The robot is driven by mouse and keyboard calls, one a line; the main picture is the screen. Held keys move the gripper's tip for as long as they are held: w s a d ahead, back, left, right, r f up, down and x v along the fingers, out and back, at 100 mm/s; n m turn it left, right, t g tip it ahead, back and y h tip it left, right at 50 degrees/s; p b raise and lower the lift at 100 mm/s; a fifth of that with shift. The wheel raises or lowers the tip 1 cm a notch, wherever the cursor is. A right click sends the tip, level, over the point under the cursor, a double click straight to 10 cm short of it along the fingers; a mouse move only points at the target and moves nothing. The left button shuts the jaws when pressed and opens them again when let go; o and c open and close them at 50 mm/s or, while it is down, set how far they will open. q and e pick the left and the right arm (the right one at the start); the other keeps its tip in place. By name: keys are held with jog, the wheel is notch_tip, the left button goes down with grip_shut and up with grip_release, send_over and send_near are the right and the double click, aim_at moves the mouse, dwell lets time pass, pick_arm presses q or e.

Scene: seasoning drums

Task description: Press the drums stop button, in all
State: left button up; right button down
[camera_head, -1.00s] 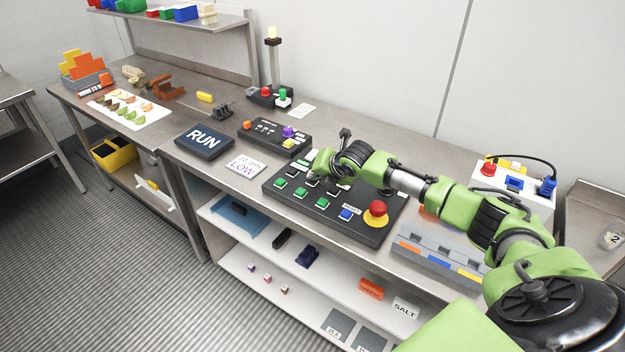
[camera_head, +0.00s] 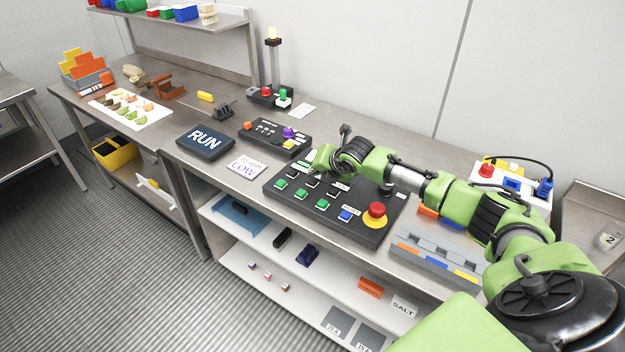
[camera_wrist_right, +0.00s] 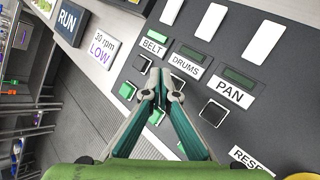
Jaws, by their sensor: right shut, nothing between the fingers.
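The black control panel (camera_head: 330,222) lies on the steel counter. In the right wrist view its labels read BELT, DRUMS (camera_wrist_right: 187,61) and PAN, with a black button and a green button in each column. The black button in the drums column (camera_wrist_right: 179,83) is partly hidden by my fingertips. My right gripper (camera_wrist_right: 163,78) is shut and empty, its tips over or right beside that button; I cannot tell whether they touch it. In the head view my right gripper (camera_head: 315,172) points down at the panel and hides part of it. My left gripper is not in view.
A red mushroom button (camera_head: 375,211) on a yellow base and a blue button (camera_head: 346,215) sit on the panel's right part. A grey tray (camera_head: 437,257) lies to the right.

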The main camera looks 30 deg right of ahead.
aim_at(314, 181)
notch_tip(314, 181, up, 5)
jog(key=p, duration=0.4)
jog(key=shift+f, duration=0.1)
dwell(0.5)
